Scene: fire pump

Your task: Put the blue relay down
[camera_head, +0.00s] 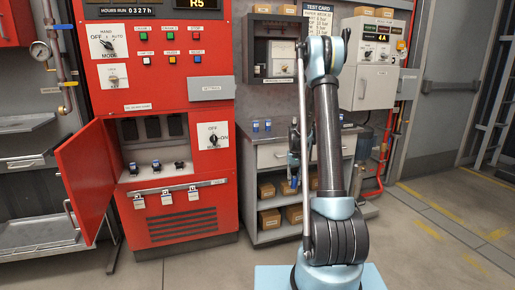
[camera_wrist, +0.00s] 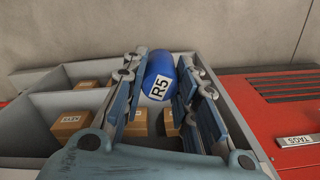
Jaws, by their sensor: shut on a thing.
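The blue relay (camera_wrist: 160,74), a rounded blue body with a white R5 label, is between the two fingers of my gripper (camera_wrist: 158,95) in the wrist view. The fingers are shut on its sides. Behind and below it is a grey compartmented shelf unit (camera_wrist: 40,150); I cannot tell if the relay touches it. In the head view my gripper (camera_head: 293,160) is in front of the grey bench (camera_head: 265,160), partly hidden by my arm.
The red pump panel (camera_head: 170,100) is at left, its lower door (camera_head: 88,172) swung open and three dark sockets or relays (camera_head: 157,165) inside. Cardboard boxes (camera_head: 270,218) fill the bench's lower shelves. A red surface with a TAGS label (camera_wrist: 297,141) is at the wrist view's right.

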